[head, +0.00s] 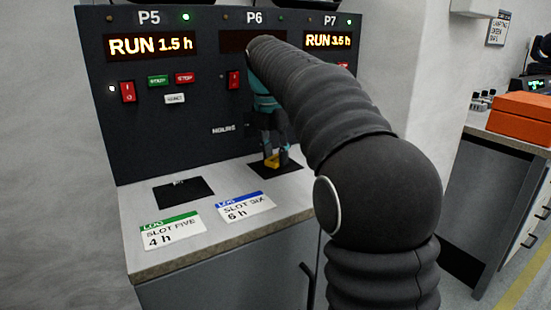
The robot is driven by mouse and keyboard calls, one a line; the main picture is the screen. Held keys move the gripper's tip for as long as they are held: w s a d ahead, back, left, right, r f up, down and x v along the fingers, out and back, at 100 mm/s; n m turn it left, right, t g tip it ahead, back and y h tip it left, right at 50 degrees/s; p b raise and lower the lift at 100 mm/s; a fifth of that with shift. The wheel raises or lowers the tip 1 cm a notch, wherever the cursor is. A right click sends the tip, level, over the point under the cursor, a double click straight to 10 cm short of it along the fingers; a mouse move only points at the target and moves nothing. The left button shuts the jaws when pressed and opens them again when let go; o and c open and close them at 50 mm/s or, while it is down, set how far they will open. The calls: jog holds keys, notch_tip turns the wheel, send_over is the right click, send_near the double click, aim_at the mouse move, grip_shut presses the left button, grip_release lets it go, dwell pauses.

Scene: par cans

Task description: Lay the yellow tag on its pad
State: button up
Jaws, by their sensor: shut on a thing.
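My gripper (270,150) is in front of the panel below the P6 display, pointing down. It is shut on the yellow tag (283,159), which shows between its fingertips. The tag is at or just above a black pad (290,170) on the counter; I cannot tell whether it touches the pad. My fingers hide part of the tag, and my arm covers part of the panel. Another black pad (183,192) lies bare to the left, below P5.
The dark panel (140,95) stands behind the grey counter (150,258). Cards reading SLOT FIVE 4 h (172,231) and SLOT SIX 6 h (244,206) lie near its front edge. P5 reads RUN 1.5 h; P7 reads RUN 3.5 h. An orange box (512,118) is at right.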

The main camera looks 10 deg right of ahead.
aim_at(271, 161)
jog(key=shift+f, duration=0.35)
jog(key=o, duration=0.9)
jog(key=r+p, duration=0.1)
jog(key=r, duration=0.3)
jog(key=a+r+p, duration=0.1)
jog(key=r, duration=0.3)
jog(key=s+r+p, duration=0.1)
jog(key=r, duration=0.3)
jog(key=shift+a+r+p, duration=0.1)
jog(key=shift+a+p, duration=0.1)
jog(key=shift+p, duration=0.2)
jog(key=shift+s, duration=0.1)
